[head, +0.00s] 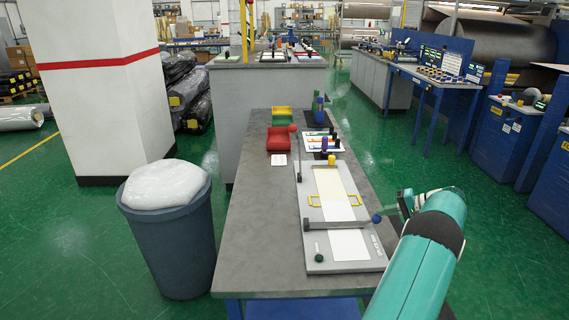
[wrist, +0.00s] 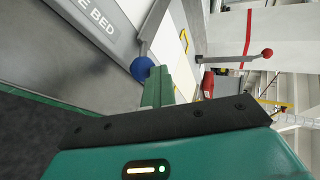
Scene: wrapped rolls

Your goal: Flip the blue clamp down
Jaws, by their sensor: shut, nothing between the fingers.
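The blue clamp is a dark grey bar with a blue ball knob (head: 376,218) at its right end. In the head view the bar (head: 335,223) lies across the white strip near the front of the grey splice board (head: 318,267), looking about level. My gripper (head: 390,211) is shut and empty at the board's right edge, beside the blue knob. In the wrist view the green fingers (wrist: 157,86) are together, with their tips at or very close to the blue knob (wrist: 142,68). I cannot tell whether they touch.
A second clamp with a red ball knob (head: 292,128) stands upright at the board's far left. A green knob (head: 318,257) sits at the front left. Red (head: 279,139) and other bins stand behind. A grey waste bin (head: 170,235) stands left of the table (head: 245,240).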

